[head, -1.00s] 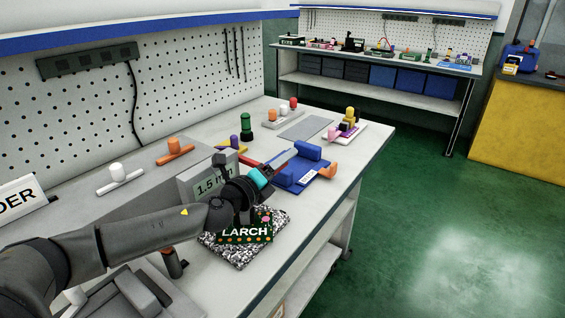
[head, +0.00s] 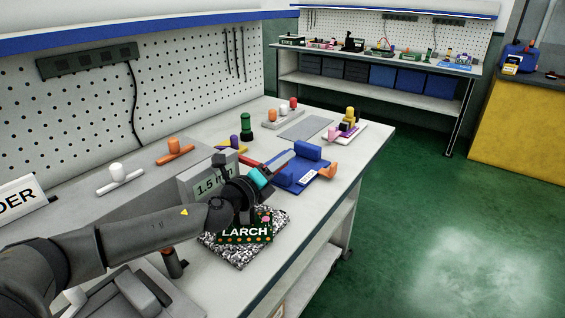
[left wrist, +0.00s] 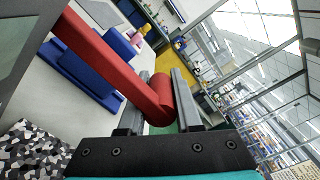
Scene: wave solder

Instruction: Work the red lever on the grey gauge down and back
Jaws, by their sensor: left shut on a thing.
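The red lever (left wrist: 105,55) runs from the gauge side to a round red knob (left wrist: 162,92) in the left wrist view. My left gripper (left wrist: 160,105) has its two fingers on either side of the knob and is shut on it. My right gripper is not in view.
A blue fixture (head: 305,168) with an orange handle stands just beyond my gripper. The green LARCH block (head: 246,232) sits on a speckled mat (head: 240,254) below my wrist. Several coloured pegs and handles stand along the back. The bench's front edge is clear.

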